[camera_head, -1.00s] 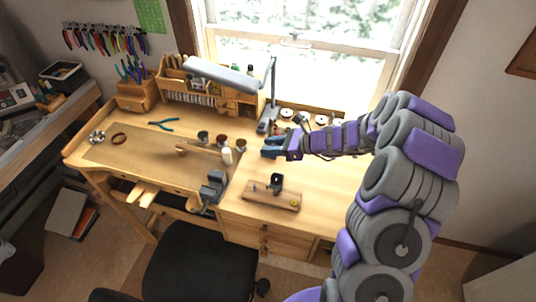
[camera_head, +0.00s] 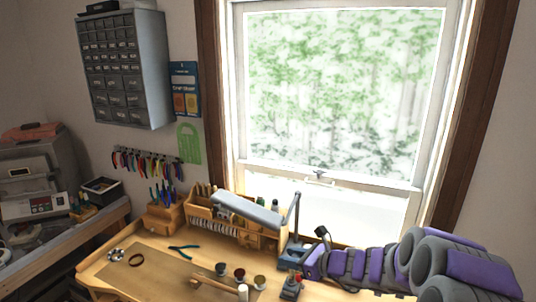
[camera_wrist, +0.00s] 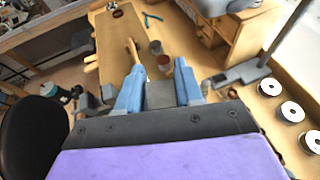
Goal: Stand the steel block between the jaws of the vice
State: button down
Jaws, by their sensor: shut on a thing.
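My gripper (camera_wrist: 157,92) is shut on a dark grey block, the steel block (camera_wrist: 160,96), which sits between its two blue fingers in the wrist view. The block's lower end is hidden by the gripper's body. In the head view my gripper (camera_head: 289,287) is low in the picture over the bench, and the block cannot be made out there. A dark grey form left of the fingers in the wrist view looks like the vice (camera_wrist: 84,104), partly hidden; its jaws cannot be made out.
The lamp's base (camera_wrist: 241,74) and white spools (camera_wrist: 270,87) stand to the right. A black chair (camera_wrist: 35,137) is at the left. A wooden organizer (camera_head: 232,224) stands at the back below the window.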

jog(key=d+r+m+t+h+b, duration=0.2)
jog(key=d+r+m+t+h, duration=0.2)
jog(key=d+r+m+h, duration=0.1)
jog(key=shift+s+d+r+m+h, duration=0.2)
jog(key=shift+d+r+m+h, duration=0.15)
jog(key=shift+d+m+h, duration=0.6)
jog(key=shift+a, duration=0.25)
